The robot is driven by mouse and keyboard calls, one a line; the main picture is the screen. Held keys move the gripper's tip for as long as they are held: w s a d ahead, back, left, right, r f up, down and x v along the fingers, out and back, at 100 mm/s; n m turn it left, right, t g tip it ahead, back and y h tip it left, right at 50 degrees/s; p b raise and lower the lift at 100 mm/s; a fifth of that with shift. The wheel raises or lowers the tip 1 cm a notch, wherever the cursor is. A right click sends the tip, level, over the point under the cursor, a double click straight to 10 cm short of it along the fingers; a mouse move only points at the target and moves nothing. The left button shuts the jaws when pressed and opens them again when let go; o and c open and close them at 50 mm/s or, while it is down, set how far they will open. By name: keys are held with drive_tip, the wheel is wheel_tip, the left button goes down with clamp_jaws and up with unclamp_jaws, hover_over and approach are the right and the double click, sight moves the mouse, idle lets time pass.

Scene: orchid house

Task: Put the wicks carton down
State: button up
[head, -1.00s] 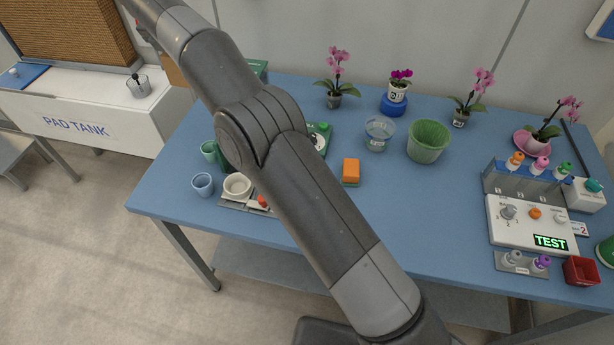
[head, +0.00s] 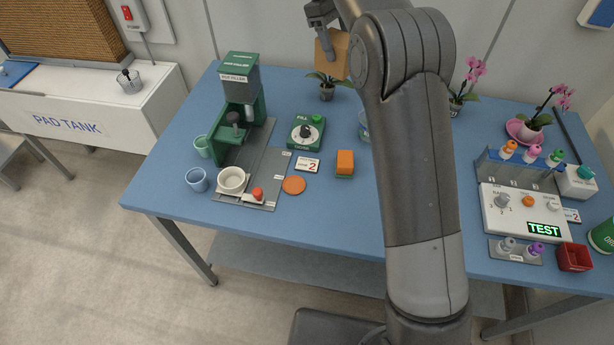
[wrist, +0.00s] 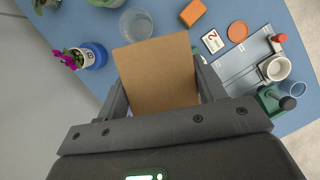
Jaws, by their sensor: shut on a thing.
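My gripper (head: 322,27) is at the top of the head view, above the back part of the blue table (head: 290,205). It is shut on a plain brown carton (head: 333,56), taken to be the wicks carton, which hangs in the air. In the wrist view the carton (wrist: 158,74) fills the space between the two fingers. No label shows on its visible faces. My arm hides part of the table's middle and the plants behind it.
A pot filler (head: 240,85) stands at the table's back left, with a white bowl (head: 232,180) and cups beside it. A dial box (head: 305,132), an orange sponge (head: 345,162) and a clear glass (wrist: 136,24) stand near the middle. A test unit (head: 520,212) stands right. Bare tabletop lies at the front.

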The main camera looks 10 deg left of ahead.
drive_tip(key=s+d+f+m+g+y, duration=0.1)
drive_tip(key=s+d+m+y, duration=0.15)
drive_tip(key=d+m, duration=0.65)
drive_tip(key=s+d+f+m+g+y, duration=0.1)
drive_tip(key=s+d+m+g+y, duration=0.2)
drive_tip(key=d, duration=1.1)
drive_tip(key=s+a+f+n+t+h, duration=0.3)
drive_tip(key=s+a+f+n, duration=0.2)
drive_tip(key=s+a+n, duration=0.3)
drive_tip(key=s+a+f+n+t+h, duration=0.35)
drive_tip(key=s+a+n, duration=0.25)
drive_tip(key=s+n, duration=0.4)
drive_tip(key=shift+m+g+y, duration=0.35)
drive_tip(key=shift+m+y, duration=0.05)
drive_tip(key=shift+m, duration=0.2)
drive_tip(key=shift+s+a+f, duration=0.2)
drive_tip(key=shift+a+f, duration=1.65)
drive_tip(key=shift+f, duration=0.05)
drive_tip(key=shift+s+a+f, duration=0.15)
drive_tip(key=shift+a+f, duration=1.7)
drive_tip(key=shift+f, duration=0.1)
drive_tip(key=shift+s+a+f, duration=0.2)
drive_tip(key=shift+a+f, duration=1.65)
drive_tip(key=shift+f, duration=0.05)
drive_tip(key=shift+f, duration=0.25)
drive_tip(key=shift+f, duration=0.15)
drive_tip(key=o, duration=1)
